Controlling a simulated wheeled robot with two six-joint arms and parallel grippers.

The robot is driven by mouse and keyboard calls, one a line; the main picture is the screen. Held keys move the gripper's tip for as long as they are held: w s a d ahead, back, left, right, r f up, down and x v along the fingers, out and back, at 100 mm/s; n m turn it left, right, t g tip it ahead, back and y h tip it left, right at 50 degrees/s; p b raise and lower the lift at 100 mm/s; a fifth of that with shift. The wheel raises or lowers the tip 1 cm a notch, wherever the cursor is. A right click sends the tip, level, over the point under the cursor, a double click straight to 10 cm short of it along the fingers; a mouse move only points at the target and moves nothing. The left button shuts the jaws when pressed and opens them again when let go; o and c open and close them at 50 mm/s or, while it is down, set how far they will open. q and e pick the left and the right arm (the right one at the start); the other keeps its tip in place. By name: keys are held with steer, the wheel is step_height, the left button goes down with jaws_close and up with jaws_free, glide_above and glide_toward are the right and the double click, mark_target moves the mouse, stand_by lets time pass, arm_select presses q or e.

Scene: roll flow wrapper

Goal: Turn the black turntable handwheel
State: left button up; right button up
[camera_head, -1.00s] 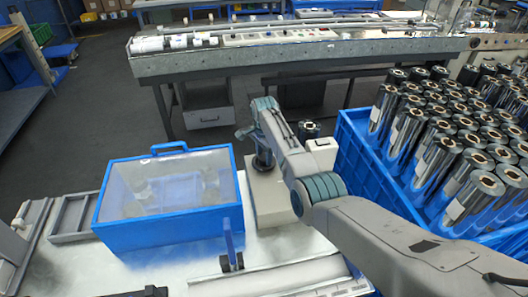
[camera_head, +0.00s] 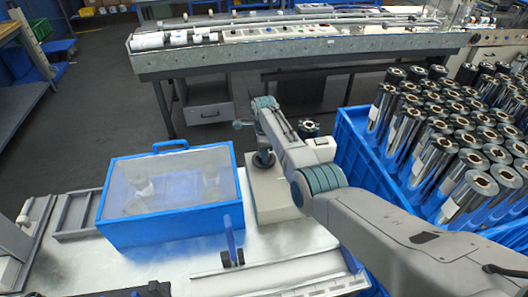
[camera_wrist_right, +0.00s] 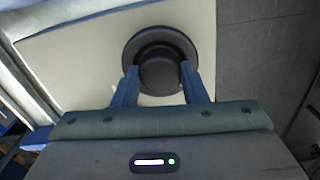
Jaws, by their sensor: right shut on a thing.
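The black turntable handwheel (camera_wrist_right: 160,42) is a round black disc with a knob, on top of a pale box-shaped housing (camera_wrist_right: 85,50). In the head view the handwheel (camera_head: 263,159) shows as a dark round part, partly hidden by my right wrist. My right gripper (camera_wrist_right: 160,80) has its two blue fingers on either side of the knob, shut on it. The housing (camera_head: 275,195) stands on the pale worktop. My left gripper is not in view.
A blue case with a clear lid (camera_head: 170,190) stands left of the housing. A blue crate (camera_head: 365,165) of shiny rolls is to the right. A small upright blue lever (camera_head: 230,240) is in front. A long machine bench (camera_head: 300,60) lies behind, across the floor.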

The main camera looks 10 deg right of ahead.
steer(key=shift+w+r, duration=0.1)
steer(key=shift+r, duration=0.05)
steer(key=o, duration=1)
step_height(320, 180, up, 11)
steer(key=shift+f+b, duration=0.15)
steer(key=shift+b, duration=0.7)
